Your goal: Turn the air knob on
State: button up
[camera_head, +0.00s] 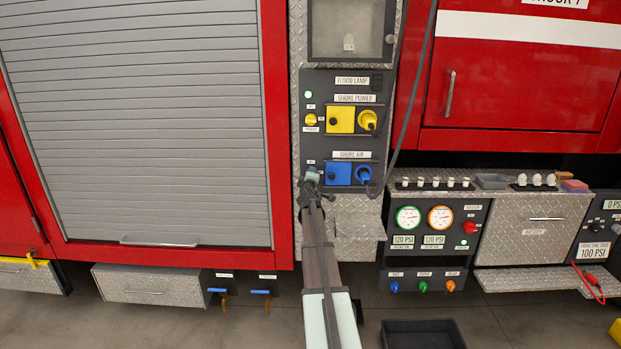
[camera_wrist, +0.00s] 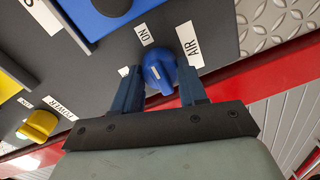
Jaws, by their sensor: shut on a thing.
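The air knob (camera_wrist: 160,74) is a blue rotary knob with a short white mark, on the dark panel beside the "AIR" and "ON" labels in the wrist view. My gripper (camera_wrist: 161,90) has one finger on each side of it and is shut on it. In the head view my gripper (camera_head: 312,178) reaches up to the panel at the left of the blue shore air box (camera_head: 338,174) and mostly hides the knob. I cannot tell exactly which label the white mark points to.
The yellow power knob (camera_wrist: 40,125) lies to the left in the wrist view. In the head view, a yellow shore power box (camera_head: 340,119) sits above the blue one, and a blue plug (camera_head: 364,174) is at its right. A dark hose (camera_head: 411,95) hangs right of the panel.

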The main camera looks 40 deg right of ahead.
dwell(0.5)
jog(key=o, duration=1.1)
jog(key=shift+c, duration=0.2)
jog(key=v, duration=1.3)
jog(key=shift+s+a, duration=0.3)
jog(key=shift+r, duration=0.15)
